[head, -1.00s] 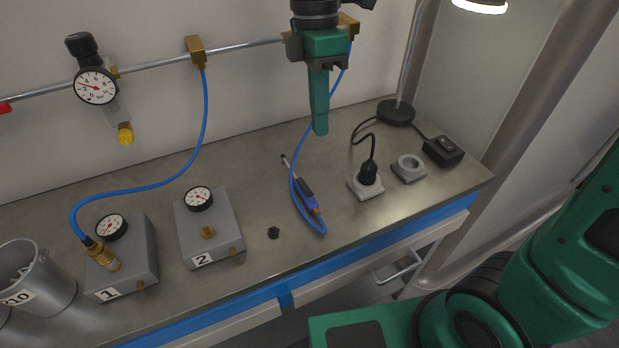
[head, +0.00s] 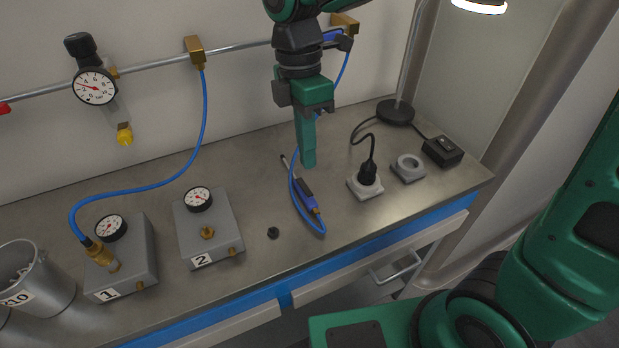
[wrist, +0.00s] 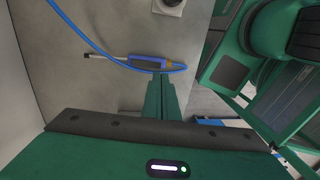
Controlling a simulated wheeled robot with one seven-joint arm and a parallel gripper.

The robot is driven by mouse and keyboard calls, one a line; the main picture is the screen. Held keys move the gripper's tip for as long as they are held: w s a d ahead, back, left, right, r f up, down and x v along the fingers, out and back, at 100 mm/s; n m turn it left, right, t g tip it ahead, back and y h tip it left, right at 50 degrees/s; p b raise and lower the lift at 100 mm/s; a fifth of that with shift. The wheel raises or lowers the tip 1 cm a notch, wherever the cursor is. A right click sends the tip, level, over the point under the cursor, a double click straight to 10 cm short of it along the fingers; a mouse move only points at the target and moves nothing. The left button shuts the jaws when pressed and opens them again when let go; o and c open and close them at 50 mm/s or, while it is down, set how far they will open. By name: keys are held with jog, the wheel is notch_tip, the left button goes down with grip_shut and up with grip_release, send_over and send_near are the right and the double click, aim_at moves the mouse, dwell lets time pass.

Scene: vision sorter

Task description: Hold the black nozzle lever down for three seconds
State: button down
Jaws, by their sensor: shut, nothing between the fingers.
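The air nozzle (head: 306,196) lies on the steel bench, a slim blue body with a thin tip pointing up-left and a brass end joined to a blue hose. In the wrist view the nozzle (wrist: 146,61) lies across the picture just beyond my fingers. I cannot clearly make out its black lever; a dark part (head: 299,183) shows along the body. My gripper (head: 309,163) is shut and empty, its fingers pointing down above the bench near the nozzle. It also shows in the wrist view (wrist: 161,80). I cannot see contact with the nozzle.
To the right stand a socket (head: 366,187) with a black plug, a grey ring-shaped part (head: 408,168), a black switch box (head: 443,151) and a lamp base (head: 395,112). To the left are gauge blocks 2 (head: 222,232) and 1 (head: 140,255). A small black knob (head: 273,232) lies in front.

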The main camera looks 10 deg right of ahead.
aim_at(311, 195)
jog(key=f, duration=0.4)
jog(key=s+f, duration=0.1)
jog(key=f, duration=0.2)
jog(key=shift+d+f, duration=0.1)
jog(key=shift+d, duration=0.05)
jog(key=shift+s+d+f, duration=0.1)
jog(key=shift+s+f, duration=0.1)
jog(key=shift+f, duration=0.2)
jog(key=shift+r, duration=0.1)
dwell(3.2)
jog(key=shift+r, duration=0.7)
jog(key=shift+r, duration=0.1)
notch_tip(311, 195, up, 14)
jog(key=w, duration=0.2)
jog(key=shift+w+a+f, duration=0.2)
jog(key=shift+a, duration=0.1)
